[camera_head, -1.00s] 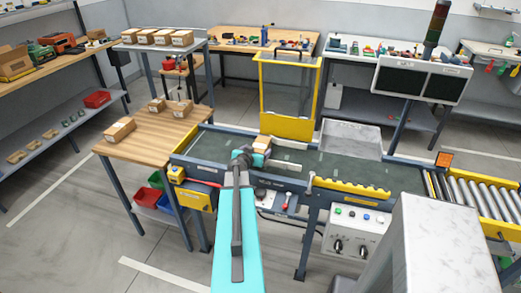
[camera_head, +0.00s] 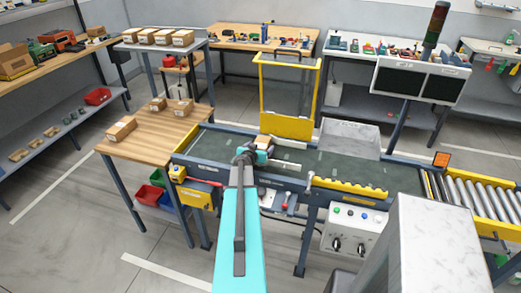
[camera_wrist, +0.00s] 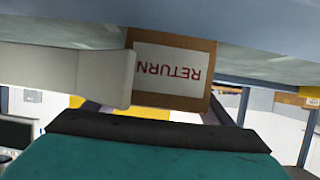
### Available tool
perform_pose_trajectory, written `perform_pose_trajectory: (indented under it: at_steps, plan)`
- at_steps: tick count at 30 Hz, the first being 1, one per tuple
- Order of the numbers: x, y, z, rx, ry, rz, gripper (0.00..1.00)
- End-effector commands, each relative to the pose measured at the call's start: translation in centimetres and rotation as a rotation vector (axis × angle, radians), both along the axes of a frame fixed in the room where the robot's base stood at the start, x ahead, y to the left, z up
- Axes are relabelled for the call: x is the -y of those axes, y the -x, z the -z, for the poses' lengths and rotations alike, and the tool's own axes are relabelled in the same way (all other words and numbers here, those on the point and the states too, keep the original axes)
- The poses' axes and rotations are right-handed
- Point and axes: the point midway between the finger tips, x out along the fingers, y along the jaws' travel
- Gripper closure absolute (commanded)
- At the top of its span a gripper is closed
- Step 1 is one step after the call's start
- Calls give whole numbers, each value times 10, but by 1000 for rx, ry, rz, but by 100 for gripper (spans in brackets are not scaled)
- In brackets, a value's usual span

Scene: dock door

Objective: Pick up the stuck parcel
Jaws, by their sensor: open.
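The stuck parcel is a small brown box (camera_head: 262,142) on the dark green conveyor belt (camera_head: 330,169), just in front of the yellow gate. In the wrist view the parcel (camera_wrist: 172,70) shows large, with a white label reading RETURN upside down. My gripper (camera_head: 268,159) is open at the near side of the parcel, low over the belt. A pale finger overlaps the left part of the parcel in the wrist view. I cannot tell whether it touches. The other finger is not clear there, and my gripper hides the parcel's lower part in the head view.
A yellow-framed gate (camera_head: 286,126) stands close behind the parcel. A grey tray (camera_head: 350,136) lies beyond the belt, and yellow guide rails (camera_head: 348,188) run along its near edge. A wooden table (camera_head: 150,140) with parcels stands left. A control box (camera_head: 355,228) hangs in front.

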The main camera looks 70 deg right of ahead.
Motion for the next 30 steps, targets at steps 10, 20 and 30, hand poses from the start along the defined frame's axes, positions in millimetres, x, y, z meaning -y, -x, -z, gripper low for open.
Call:
perform_pose_trajectory:
  at_steps: [10,20,30]
  plan:
    - [0,0,0,0,0,0,35]
    - [0,0,-1,0,1,-1,77]
    - [0,0,-6,1,2,0,77]
